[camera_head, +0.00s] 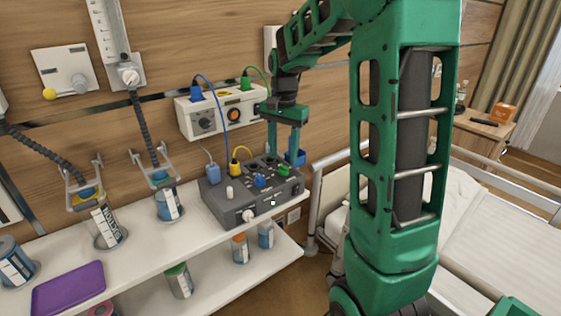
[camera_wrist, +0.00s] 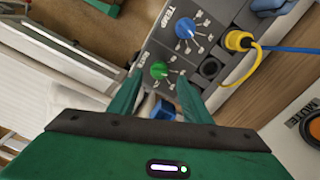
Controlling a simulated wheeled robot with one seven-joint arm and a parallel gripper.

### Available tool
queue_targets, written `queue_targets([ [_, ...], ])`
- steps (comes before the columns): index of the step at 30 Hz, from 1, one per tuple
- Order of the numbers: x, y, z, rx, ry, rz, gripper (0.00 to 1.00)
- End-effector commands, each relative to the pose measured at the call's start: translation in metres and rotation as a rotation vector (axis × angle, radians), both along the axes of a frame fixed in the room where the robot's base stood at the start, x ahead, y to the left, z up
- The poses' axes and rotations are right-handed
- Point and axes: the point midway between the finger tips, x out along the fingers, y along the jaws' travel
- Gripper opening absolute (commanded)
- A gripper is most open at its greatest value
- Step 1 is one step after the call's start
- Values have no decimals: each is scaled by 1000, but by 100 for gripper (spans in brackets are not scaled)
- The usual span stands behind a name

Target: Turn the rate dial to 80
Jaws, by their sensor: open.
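The grey device (camera_head: 240,203) sits on the white shelf, with several knobs on its top. A green dial (camera_wrist: 159,70) with marks around it shows in the wrist view, its label small and partly hidden; it also shows in the head view (camera_head: 284,170). Beside it is a blue dial (camera_wrist: 185,28) labelled TEMP, also in the head view (camera_head: 260,181). My gripper (camera_wrist: 161,78) is open, its green fingertips on either side of the green dial in the wrist view. In the head view my gripper (camera_head: 283,150) points down over the device's back right. I cannot tell whether it touches the dial.
A blue block (camera_wrist: 163,110) shows between my fingers. A white wall panel (camera_head: 220,112) with plugs is behind. Jars and a purple tray (camera_head: 68,289) are left; a bed (camera_head: 490,220) is right.

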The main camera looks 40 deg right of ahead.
Motion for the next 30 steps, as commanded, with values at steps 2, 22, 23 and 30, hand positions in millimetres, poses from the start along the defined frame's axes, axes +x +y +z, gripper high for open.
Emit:
queue_targets([
  [2, 1, 0, 17, -1, -4, 0, 44],
  [22, 1, 1, 71, 0, 0, 2, 44],
  [23, 1, 1, 71, 0, 0, 2, 44],
  [30, 1, 1, 70, 0, 0, 2, 44],
])
